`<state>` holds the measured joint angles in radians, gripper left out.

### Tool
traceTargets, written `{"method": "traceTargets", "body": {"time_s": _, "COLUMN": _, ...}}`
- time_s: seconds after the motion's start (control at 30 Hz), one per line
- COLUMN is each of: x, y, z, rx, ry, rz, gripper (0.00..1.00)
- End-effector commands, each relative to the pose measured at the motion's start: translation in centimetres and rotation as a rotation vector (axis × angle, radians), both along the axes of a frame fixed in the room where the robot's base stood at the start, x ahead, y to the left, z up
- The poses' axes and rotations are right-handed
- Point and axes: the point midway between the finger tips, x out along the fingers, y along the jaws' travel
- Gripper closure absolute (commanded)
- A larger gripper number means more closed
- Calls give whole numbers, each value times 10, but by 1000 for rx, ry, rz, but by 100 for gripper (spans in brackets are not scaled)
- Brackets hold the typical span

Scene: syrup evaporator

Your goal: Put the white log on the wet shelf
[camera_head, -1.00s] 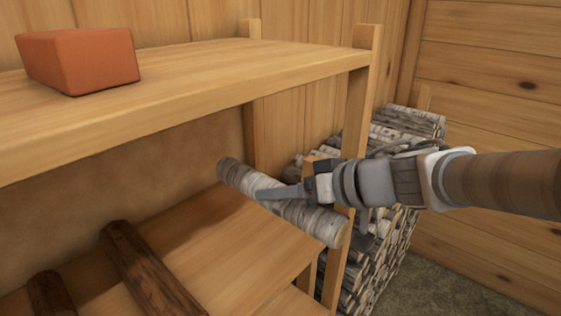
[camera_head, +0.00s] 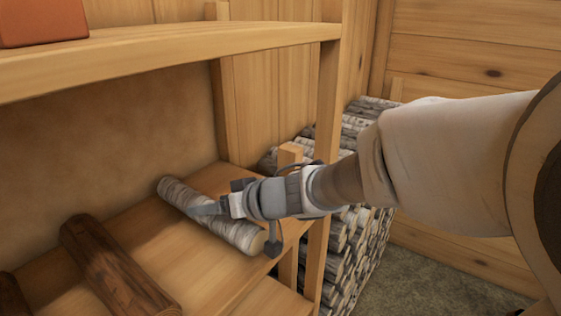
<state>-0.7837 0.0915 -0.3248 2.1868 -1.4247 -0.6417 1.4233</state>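The white log (camera_head: 181,195), pale birch bark with dark marks, lies along the right part of the lower wooden shelf (camera_head: 195,262), on it or just above it; I cannot tell which. Its near end is close to the shelf's front edge. My gripper (camera_head: 208,208) reaches in from the right, and a grey finger lies across the middle of the log. The gripper appears shut on the log; the far finger is hidden. No label shows whether this is the wet shelf.
Dark brown logs (camera_head: 112,268) lie on the same shelf to the left. An upper shelf board (camera_head: 190,41) with a red-orange brick (camera_head: 42,20) is overhead. A corner post (camera_head: 325,150) stands close to my arm. A stack of birch logs (camera_head: 350,235) is behind it.

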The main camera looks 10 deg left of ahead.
Motion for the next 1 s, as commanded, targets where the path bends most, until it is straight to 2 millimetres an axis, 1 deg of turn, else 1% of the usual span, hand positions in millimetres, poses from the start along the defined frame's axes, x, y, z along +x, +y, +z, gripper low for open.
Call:
{"method": "traceTargets", "body": {"time_s": 0.27, "x": 0, "y": 0, "z": 1, "rx": 3, "ry": -2, "rz": 0, "gripper": 100}}
{"method": "traceTargets", "body": {"time_s": 0.3, "x": 0, "y": 0, "z": -1, "rx": 0, "ry": 0, "rz": 0, "gripper": 30}}
{"method": "traceTargets", "body": {"time_s": 0.47, "x": 0, "y": 0, "z": -1, "rx": 0, "ry": -1, "rz": 0, "gripper": 2}}
{"method": "traceTargets", "body": {"time_s": 0.73, "x": 0, "y": 0, "z": 0, "rx": 0, "ry": -1, "rz": 0, "gripper": 2}}
{"method": "traceTargets", "body": {"time_s": 0.8, "x": 0, "y": 0, "z": 2, "rx": 0, "ry": -1, "rz": 0, "gripper": 2}}
{"method": "traceTargets", "body": {"time_s": 0.93, "x": -4, "y": -11, "z": 10, "rx": 1, "ry": -3, "rz": -1, "gripper": 2}}
{"method": "traceTargets", "body": {"time_s": 1.0, "x": -7, "y": -21, "z": 16, "rx": 2, "ry": -3, "rz": -3, "gripper": 2}}
